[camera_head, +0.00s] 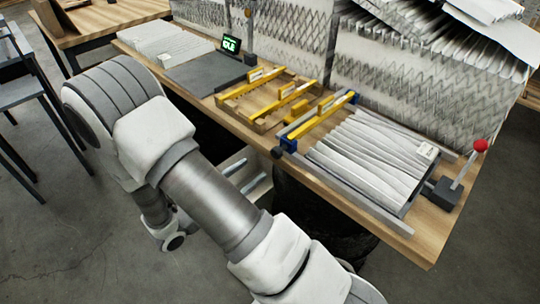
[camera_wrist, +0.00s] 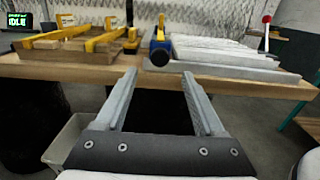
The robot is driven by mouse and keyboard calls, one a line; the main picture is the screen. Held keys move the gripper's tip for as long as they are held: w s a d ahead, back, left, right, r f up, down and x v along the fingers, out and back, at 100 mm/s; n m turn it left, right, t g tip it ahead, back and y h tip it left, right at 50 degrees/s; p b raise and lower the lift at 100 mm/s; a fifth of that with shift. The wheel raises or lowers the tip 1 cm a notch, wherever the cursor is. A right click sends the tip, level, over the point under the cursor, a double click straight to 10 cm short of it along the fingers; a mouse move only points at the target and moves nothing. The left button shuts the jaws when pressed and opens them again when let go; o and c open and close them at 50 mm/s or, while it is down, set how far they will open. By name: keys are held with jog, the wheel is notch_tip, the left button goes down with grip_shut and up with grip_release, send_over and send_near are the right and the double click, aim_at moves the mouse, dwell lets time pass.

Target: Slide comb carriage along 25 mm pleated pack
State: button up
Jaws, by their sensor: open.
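The comb carriage (camera_head: 315,123) is a yellow bar with blue ends, lying across the rails at the left end of the white pleated pack (camera_head: 365,158). In the wrist view, the carriage's blue end (camera_wrist: 160,45) with a dark round knob shows just beyond my fingertips, and the pleated pack (camera_wrist: 225,52) lies to its right. My gripper (camera_wrist: 160,75) is open and empty, in front of the bench edge and apart from the carriage. In the head view my gripper is hidden or out of frame; only my arm shows.
A wooden tray (camera_head: 257,122) with yellow combs sits left of the carriage. A lever with a red knob (camera_head: 480,145) stands at the bench's right end. A screen (camera_head: 231,45) reads "IDLE". A grey bin (camera_wrist: 65,140) is below the bench (camera_wrist: 240,84). Stacked filters stand behind.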

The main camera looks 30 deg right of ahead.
aim_at(274, 154)
jog(key=x, duration=0.8)
jog(key=shift+d, duration=0.1)
jog(key=shift+c, duration=0.2)
grip_shut()
dwell(1.0)
